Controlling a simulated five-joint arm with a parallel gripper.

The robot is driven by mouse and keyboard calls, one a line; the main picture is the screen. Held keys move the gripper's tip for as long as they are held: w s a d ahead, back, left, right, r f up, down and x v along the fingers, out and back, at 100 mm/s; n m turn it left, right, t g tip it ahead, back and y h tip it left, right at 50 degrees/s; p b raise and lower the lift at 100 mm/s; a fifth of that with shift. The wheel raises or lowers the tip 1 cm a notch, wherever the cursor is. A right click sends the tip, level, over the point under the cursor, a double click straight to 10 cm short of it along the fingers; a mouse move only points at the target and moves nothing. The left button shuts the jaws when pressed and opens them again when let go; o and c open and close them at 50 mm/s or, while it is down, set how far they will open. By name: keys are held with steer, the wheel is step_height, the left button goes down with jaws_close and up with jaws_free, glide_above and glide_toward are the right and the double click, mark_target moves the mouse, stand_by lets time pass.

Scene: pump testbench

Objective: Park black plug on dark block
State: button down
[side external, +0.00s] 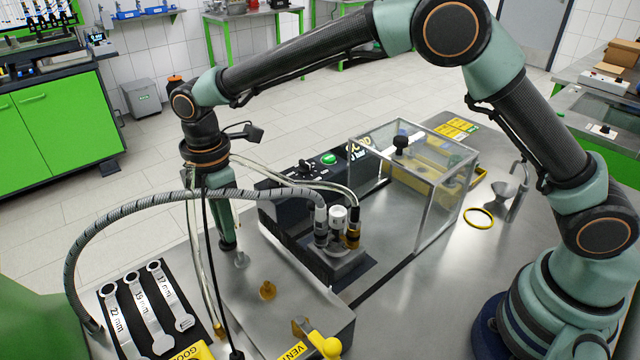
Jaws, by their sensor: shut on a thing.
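My gripper (226,238) points down over the left part of the steel bench, with its teal fingers shut. A small dark piece shows at its fingertips and appears to be the black plug (229,246); the fingers hide most of it. The dark block (325,266) stands to the right of my gripper, near the middle of the bench. Several upright fittings stand on it, one with a white top, one brass-coloured and one at the end of a grey corrugated hose. My gripper is apart from the block.
A grey corrugated hose (100,240) arches across in front of my gripper. Clear tubes and a black cable hang beside it. Wrenches (150,310) lie left; a clear box (437,205) stands right.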

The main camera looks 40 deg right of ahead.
steer(key=shift+f, duration=0.1)
stand_by(0.3)
steer(key=c, duration=0.6)
jaws_free()
steer(key=shift+r, duration=3.55)
